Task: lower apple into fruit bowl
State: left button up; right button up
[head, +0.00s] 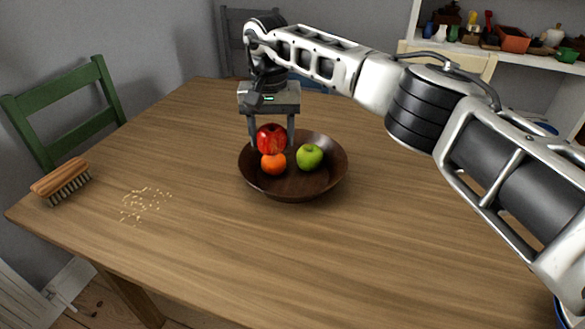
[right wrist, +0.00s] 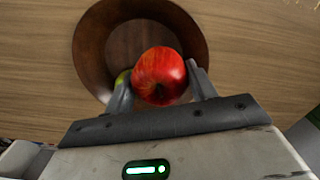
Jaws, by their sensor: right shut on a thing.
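A red apple (head: 271,139) is held between the two fingers of my right gripper (head: 270,132). The gripper points down over the left part of a dark brown wooden fruit bowl (head: 325,178). In the bowl are an orange fruit (head: 273,163), just below the red apple in the picture, and a green apple (head: 310,157) to its right. In the right wrist view the red apple (right wrist: 159,76) sits between the fingertips, with the bowl (right wrist: 92,47) behind it. A bit of green shows beside the left finger. Whether the red apple touches the orange fruit is unclear. My left gripper is not in view.
A wooden brush (head: 61,181) and scattered crumbs (head: 143,204) lie on the left of the wooden table (head: 210,240). A green chair (head: 68,110) stands at the left edge. A white shelf (head: 500,50) with small items is at back right. The table's front is clear.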

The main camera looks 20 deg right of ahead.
jog(key=shift+f, duration=0.1)
dwell(0.3)
jog(key=b, duration=0.2)
send_over(274, 184)
jog(key=shift+f, duration=2.4)
jog(key=shift+f+b, duration=0.6)
jog(key=shift+f, duration=0.05)
jog(key=o, duration=1.1)
